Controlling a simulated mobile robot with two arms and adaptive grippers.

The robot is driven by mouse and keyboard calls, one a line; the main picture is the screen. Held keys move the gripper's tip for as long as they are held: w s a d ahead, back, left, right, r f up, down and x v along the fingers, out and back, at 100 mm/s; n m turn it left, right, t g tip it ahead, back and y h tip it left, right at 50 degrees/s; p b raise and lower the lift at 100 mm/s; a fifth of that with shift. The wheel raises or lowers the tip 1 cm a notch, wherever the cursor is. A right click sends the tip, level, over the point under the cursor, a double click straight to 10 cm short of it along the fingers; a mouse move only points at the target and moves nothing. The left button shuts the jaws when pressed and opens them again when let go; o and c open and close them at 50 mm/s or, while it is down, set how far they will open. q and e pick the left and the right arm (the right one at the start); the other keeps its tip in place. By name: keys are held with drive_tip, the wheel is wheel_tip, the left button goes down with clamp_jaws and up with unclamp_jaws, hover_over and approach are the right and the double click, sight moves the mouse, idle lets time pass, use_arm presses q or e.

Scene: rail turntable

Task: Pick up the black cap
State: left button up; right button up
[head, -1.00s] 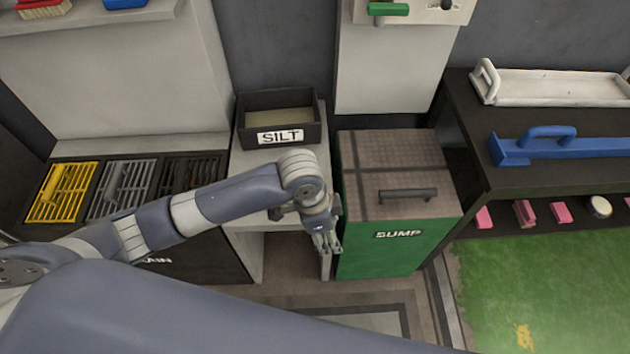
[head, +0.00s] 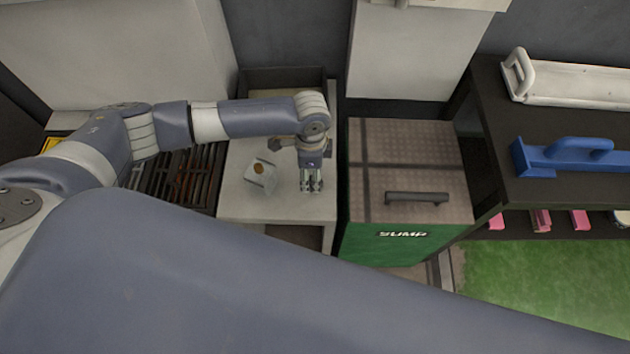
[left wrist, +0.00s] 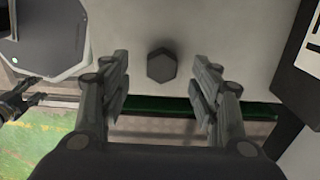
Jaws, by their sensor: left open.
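The black cap (left wrist: 161,65) shows in the left wrist view as a dark hexagonal piece on the pale bench top, in line with the gap between my fingers. My left gripper (left wrist: 160,85) is open, its two fingers on either side of that gap, with nothing between the tips. In the head view my left gripper (head: 311,187) points down over the right part of the bench (head: 240,205). I cannot make out the cap there; the gripper or arm may hide it.
A small pale block (head: 260,178) with an orange-brown spot shows left of the gripper. The green sump box (head: 375,245) stands close on the right. The dark silt box (head: 260,78) is behind my arm. Dark grates (head: 180,182) lie to the left.

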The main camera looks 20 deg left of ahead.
sight(311, 177)
use_arm(q)
wheel_tip(311, 177, down, 4)
drive_tip(key=shift+w+r, duration=0.1)
drive_tip(key=shift+f, duration=0.3)
drive_tip(key=shift+c, duration=0.3)
drive_tip(key=c, duration=1)
drive_tip(key=shift+r, duration=0.65)
drive_tip(key=shift+s+r, duration=0.2)
drive_tip(key=shift+r, duration=0.95)
drive_tip(key=s+r, duration=0.1)
drive_tip(key=s, duration=1.5)
drive_tip(key=w+a+r+n, duration=0.3)
drive_tip(key=w+r+n, duration=0.5)
drive_tip(key=w+r, duration=0.45)
drive_tip(key=r+n, duration=0.2)
drive_tip(key=r, duration=0.3)
drive_tip(key=a+r+n, duration=0.1)
drive_tip(key=r+n, duration=0.1)
drive_tip(key=r, duration=0.4)
drive_tip(key=a+r+n, duration=0.1)
drive_tip(key=r+n, duration=0.1)
drive_tip(key=r, duration=0.4)
drive_tip(key=shift+r+n, duration=0.1)
drive_tip(key=shift+n, duration=0.3)
use_arm(e)
drive_tip(key=w, duration=0.3)
drive_tip(key=shift+a, duration=0.15)
